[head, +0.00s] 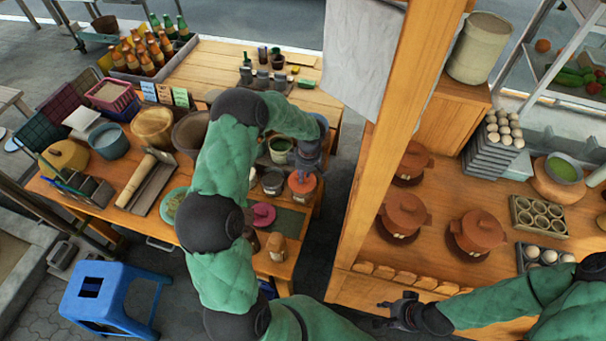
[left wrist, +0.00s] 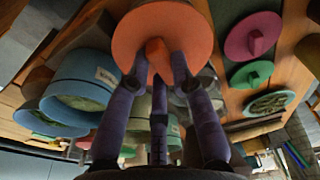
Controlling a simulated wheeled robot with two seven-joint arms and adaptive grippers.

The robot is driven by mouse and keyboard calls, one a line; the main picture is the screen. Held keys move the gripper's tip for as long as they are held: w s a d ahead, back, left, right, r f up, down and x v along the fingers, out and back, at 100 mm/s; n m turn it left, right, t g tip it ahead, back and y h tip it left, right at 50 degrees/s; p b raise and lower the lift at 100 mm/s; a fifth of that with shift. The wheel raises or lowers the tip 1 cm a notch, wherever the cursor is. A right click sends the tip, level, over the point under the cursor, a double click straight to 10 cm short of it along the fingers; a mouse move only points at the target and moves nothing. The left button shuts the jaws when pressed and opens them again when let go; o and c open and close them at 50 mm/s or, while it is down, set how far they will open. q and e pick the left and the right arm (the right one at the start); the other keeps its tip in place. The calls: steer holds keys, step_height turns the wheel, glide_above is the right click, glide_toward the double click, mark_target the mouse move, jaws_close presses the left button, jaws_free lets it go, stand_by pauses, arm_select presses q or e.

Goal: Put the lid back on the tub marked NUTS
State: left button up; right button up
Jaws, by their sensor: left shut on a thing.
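My left gripper (head: 304,171) is shut on the knob of a round orange lid (head: 301,185). In the left wrist view the fingers (left wrist: 158,62) close around the knob and the orange lid (left wrist: 190,28) fills the top middle. In the head view the lid is over the row of tubs; I cannot tell whether it touches one. A grey tub (head: 272,181) and a green-rimmed tub (head: 280,146) stand close by. A blue tub (left wrist: 84,78) in the left wrist view bears a label too small to read, so I cannot pick out NUTS. My right gripper (head: 388,312) is low, away from the tubs.
A pink lid (head: 263,214) lies on the table (head: 222,62) near the front; a green lid (left wrist: 252,74) shows beside it in the left wrist view. A brown jar (head: 277,246) stands at the front edge. A wooden post (head: 385,130) rises to the right.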

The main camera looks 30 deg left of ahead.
arm_select(q)
steer(key=b, duration=0.4)
steer(key=shift+f, duration=0.2)
stand_by(3.6)
steer(key=o, duration=1)
steer(key=o, duration=0.5)
steer(key=shift+r, duration=0.1)
steer(key=shift+r+p, duration=1.25)
steer(key=shift+r, duration=2.2)
